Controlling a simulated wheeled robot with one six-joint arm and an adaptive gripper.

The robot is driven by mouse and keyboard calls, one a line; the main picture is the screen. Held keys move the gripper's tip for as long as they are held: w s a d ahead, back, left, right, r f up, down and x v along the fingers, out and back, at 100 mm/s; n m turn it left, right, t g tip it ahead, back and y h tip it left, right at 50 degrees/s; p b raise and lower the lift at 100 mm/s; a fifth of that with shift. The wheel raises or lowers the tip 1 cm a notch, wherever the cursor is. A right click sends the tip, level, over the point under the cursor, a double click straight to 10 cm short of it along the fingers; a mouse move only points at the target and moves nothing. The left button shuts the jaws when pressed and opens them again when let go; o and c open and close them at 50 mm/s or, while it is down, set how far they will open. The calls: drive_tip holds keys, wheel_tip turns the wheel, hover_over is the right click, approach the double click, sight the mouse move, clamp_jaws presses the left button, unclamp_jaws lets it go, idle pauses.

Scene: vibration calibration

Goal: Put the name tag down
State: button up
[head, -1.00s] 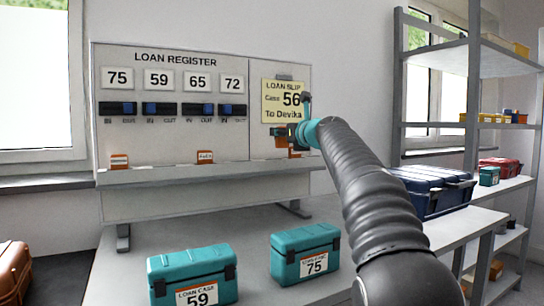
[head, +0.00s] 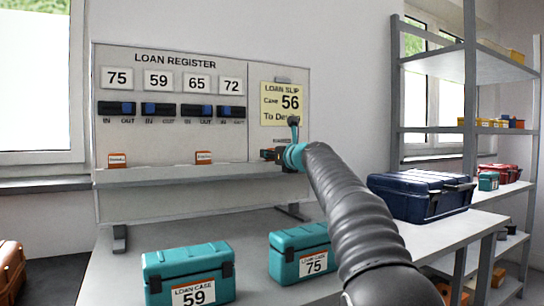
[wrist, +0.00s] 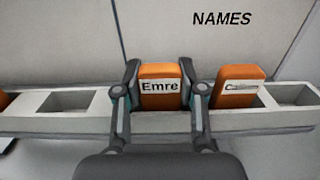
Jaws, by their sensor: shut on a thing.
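The orange name tag marked "Emre" (wrist: 160,88) is between the two fingers of my gripper (wrist: 160,92) in the wrist view. My gripper is shut on it. The tag is upright at the pale slotted rail (wrist: 225,122); its lower end is hidden, so I cannot tell whether it sits in a slot. In the head view my gripper (head: 274,155) is at the right part of the register's ledge (head: 180,175), below the loan slip (head: 281,104). The held tag is hardly visible there.
Another orange tag (wrist: 235,88) stands close right of my gripper. Empty slots lie left (wrist: 65,102) and right (wrist: 290,96). Two tags (head: 117,160) (head: 203,158) stand further left on the ledge. Teal cases 59 (head: 188,258) and 75 (head: 290,240) sit on the table in front.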

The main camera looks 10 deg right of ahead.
drive_tip(key=shift+f, duration=0.2)
drive_tip(key=o, duration=1)
drive_tip(key=shift+o, duration=0.2)
drive_tip(key=shift+r, duration=0.15)
drive_tip(key=shift+r, duration=0.15)
drive_tip(key=shift+s+d, duration=0.15)
drive_tip(key=shift+s, duration=0.2)
drive_tip(key=b+v, duration=0.2)
drive_tip(key=v, duration=0.9)
drive_tip(key=shift+s, duration=0.1)
